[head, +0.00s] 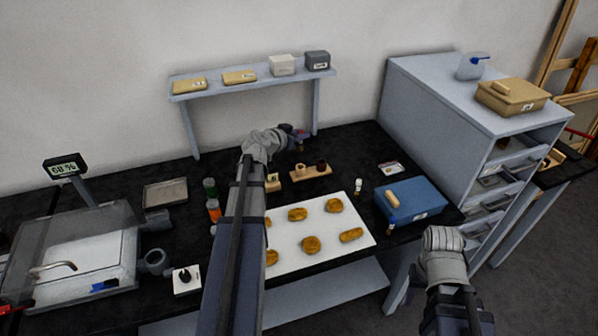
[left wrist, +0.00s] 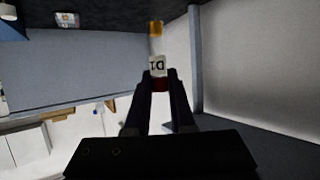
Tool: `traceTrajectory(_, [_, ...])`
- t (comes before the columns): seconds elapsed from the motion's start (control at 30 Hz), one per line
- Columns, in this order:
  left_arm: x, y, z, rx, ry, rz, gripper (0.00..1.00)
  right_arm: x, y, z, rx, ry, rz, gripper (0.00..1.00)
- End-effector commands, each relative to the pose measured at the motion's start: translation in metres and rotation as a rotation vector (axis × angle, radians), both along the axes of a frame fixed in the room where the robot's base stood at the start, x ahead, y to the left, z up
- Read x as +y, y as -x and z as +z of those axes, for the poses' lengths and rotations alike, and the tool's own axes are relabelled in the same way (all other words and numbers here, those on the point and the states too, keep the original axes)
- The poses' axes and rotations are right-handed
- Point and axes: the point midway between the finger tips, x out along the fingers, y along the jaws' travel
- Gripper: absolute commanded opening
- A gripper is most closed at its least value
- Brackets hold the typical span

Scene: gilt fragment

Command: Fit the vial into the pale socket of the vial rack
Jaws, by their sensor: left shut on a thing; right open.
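My left gripper (head: 300,134) is above the back of the black table, near the vial rack. In the left wrist view its fingers (left wrist: 160,88) are shut on the vial (left wrist: 156,45), which has an amber end, a white label and a dark red part between the fingers. The small wooden vial rack (head: 311,174) lies on the table below the gripper. It carries a pale socket (head: 300,168) and a dark socket (head: 321,166). The vial is apart from the rack. My right arm's grey wrist shows at lower right, but its fingers cannot be seen.
A white board (head: 335,246) with several brown pieces lies in front of the rack. A small labelled block (head: 272,182) stands left of the rack. A blue box (head: 412,198) and small vials (head: 358,185) are to the right. A shelf (head: 250,86) stands behind.

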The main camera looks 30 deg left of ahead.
Motion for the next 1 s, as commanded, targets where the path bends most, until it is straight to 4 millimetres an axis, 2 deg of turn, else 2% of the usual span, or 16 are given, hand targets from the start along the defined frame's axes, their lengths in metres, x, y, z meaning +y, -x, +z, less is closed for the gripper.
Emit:
traceTrajectory(0.17, [0.000,0.000,-0.008,0.000,0.000,0.000,0.00,0.000,0.000,-0.008,0.000,0.000,0.000,0.50])
traceTrajectory(0.53, [0.000,0.000,-0.061,0.000,0.000,0.001,0.00,0.000,0.000,-0.061,0.000,0.000,0.000,0.50])
traceTrajectory(0.83, [0.000,0.000,-0.067,0.000,-0.001,0.002,0.00,0.000,0.000,-0.067,0.000,0.000,0.000,0.50])
traceTrajectory(1.0, [0.000,0.000,-0.085,0.000,-0.001,0.002,0.00,0.000,0.000,-0.085,0.000,0.000,0.000,0.50])
